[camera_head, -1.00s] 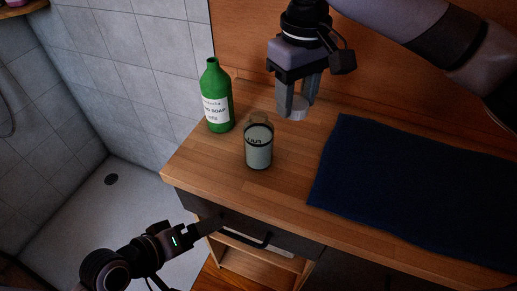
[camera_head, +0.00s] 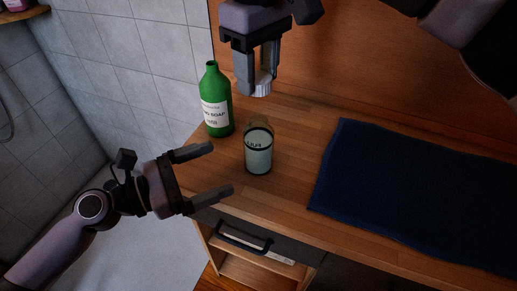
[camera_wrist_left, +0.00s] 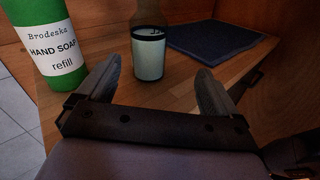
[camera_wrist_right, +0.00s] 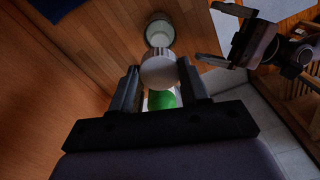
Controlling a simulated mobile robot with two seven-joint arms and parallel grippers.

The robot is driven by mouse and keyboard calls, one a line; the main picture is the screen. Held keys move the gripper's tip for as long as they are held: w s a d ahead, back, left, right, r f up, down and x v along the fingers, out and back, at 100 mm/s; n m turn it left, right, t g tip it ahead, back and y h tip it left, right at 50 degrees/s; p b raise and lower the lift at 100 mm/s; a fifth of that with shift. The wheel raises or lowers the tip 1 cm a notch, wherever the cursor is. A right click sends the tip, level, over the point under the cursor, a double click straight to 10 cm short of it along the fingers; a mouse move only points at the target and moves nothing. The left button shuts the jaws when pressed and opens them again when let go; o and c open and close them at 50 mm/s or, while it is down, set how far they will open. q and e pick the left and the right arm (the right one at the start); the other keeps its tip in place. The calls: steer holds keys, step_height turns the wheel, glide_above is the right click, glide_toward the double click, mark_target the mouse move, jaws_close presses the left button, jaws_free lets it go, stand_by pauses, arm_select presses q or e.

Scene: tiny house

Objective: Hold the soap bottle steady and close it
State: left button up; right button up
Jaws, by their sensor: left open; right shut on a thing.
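The green soap bottle (camera_head: 215,95), labelled hand soap refill, stands upright on the wooden counter with no cap on its neck. It also shows in the left wrist view (camera_wrist_left: 45,50). A clear container (camera_head: 258,155) with a dark band and pale contents stands upright to its right; its top looks open. My right gripper (camera_head: 259,78) is shut on a round whitish cap (camera_wrist_right: 158,72), held in the air above and behind the container. My left gripper (camera_head: 221,170) is open and empty at the counter's front edge, facing the container, apart from it and the bottle.
A dark blue towel (camera_head: 410,195) covers the right part of the wooden counter (camera_head: 290,190). A drawer handle (camera_head: 243,240) is below the front edge. A wooden wall (camera_head: 400,70) stands behind, and grey tiles (camera_head: 130,50) lie to the left.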

arm_select(q)
steer(key=shift+w+a+r+n+t, duration=0.15)
steer(key=shift+w+a+n+t, duration=0.15)
steer(key=shift+n, duration=0.25)
steer(key=shift+w+a+r+n+t, duration=0.15)
steer(key=shift+w+n, duration=0.2)
steer(key=shift+n, duration=0.2)
steer(key=shift+d, duration=0.1)
steer(key=x, duration=1.2)
steer(key=c, duration=1.5)
arm_select(e)
glide_above(257, 120)
steer(key=shift+d+f, duration=0.1)
steer(key=shift+f, duration=2.4)
arm_select(q)
steer(key=shift+s, duration=0.1)
arm_select(e)
steer(key=shift+f, duration=0.9)
